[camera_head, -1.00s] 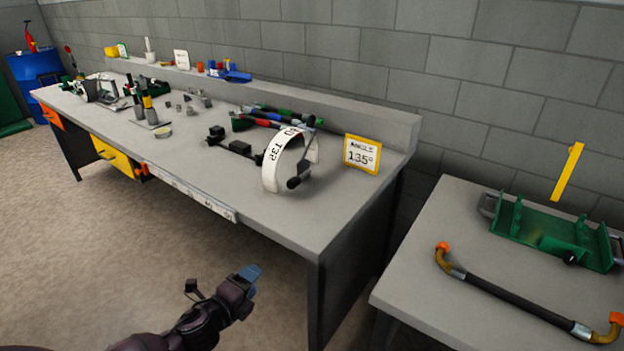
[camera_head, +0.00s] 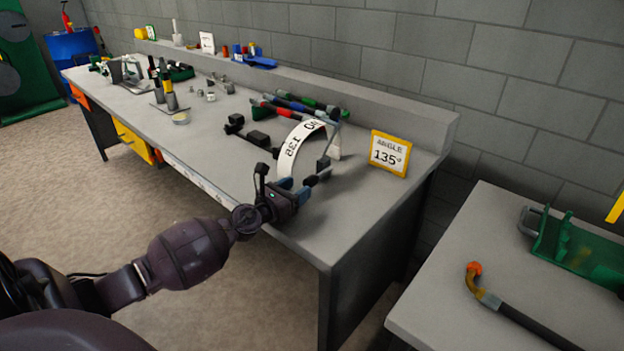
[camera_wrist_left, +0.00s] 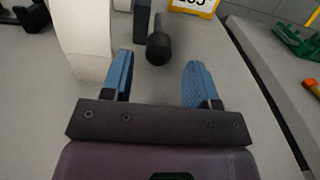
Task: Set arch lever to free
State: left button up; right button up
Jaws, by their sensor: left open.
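My left gripper (camera_head: 300,188) is at the bench's front edge, close to the lever's end. In the left wrist view its blue fingers (camera_wrist_left: 157,65) are apart, with the knob centred between and just ahead of their tips. Contact is not visible. My right gripper is not in view.
A yellow-framed sign reading angle 135° (camera_head: 389,153) stands right of the arch. Coloured-handled tools (camera_head: 300,106) lie behind it. A side table (camera_head: 465,240) at right holds a green fixture (camera_head: 580,250) and a dark hose (camera_head: 530,325).

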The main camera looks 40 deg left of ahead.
aim_at(305, 183)
pick_arm(q)
jog(key=shift+w+d, duration=0.2)
jog(key=shift+w, duration=2.8)
grip_shut()
